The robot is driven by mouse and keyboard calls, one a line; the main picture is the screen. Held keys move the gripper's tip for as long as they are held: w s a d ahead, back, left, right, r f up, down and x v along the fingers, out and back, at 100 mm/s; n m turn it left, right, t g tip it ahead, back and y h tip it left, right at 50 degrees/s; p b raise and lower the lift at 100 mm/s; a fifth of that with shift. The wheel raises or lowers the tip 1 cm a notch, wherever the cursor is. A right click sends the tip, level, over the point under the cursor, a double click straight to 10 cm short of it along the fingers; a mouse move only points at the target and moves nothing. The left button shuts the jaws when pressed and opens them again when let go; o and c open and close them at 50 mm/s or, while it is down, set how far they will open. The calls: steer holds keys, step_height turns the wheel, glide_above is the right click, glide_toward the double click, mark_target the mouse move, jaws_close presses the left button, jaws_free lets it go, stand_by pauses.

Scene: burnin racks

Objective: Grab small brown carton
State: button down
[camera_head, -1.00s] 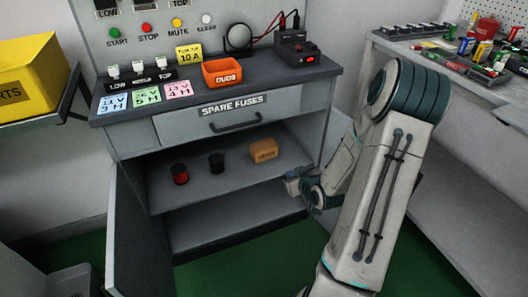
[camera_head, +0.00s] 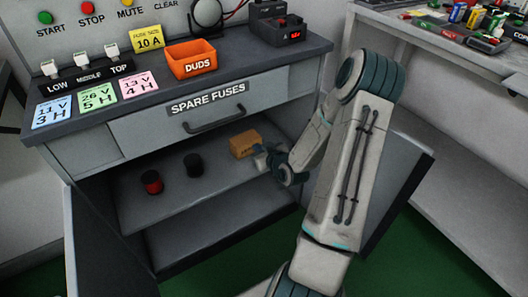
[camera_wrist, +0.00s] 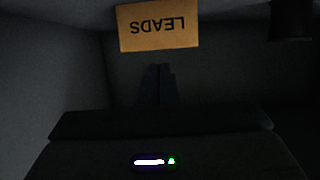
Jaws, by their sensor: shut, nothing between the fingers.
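The small brown carton (camera_head: 245,143) sits on the cabinet's upper inside shelf (camera_head: 215,187), towards its right side. In the wrist view the carton (camera_wrist: 158,27) shows its "LEADS" label upside down, just beyond my fingertips. My gripper (camera_head: 263,160) reaches into the open cabinet from the right, close beside the carton's right front. In the wrist view my gripper (camera_wrist: 159,82) has its dark fingers together, with nothing between them. The carton is outside the fingers. I cannot tell whether the fingertips touch it.
A red-topped dark spool (camera_head: 152,182) and a black spool (camera_head: 193,165) stand on the same shelf, left of the carton. The "SPARE FUSES" drawer (camera_head: 150,126) is shut above. An open cabinet door (camera_head: 400,185) stands right of my arm. The shelf front is clear.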

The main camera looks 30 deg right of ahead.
mark_target(244, 138)
steer(key=b+x, duration=0.1)
steer(key=x, duration=0.2)
steer(key=r+b+x, duration=0.1)
steer(key=x, duration=0.3)
steer(key=shift+w+a+r, duration=0.1)
steer(key=shift+w, duration=0.35)
steer(key=shift+b, duration=0.3)
steer(key=shift+s+f, duration=0.1)
steer(key=shift+f, duration=0.1)
steer(key=shift+f, duration=0.15)
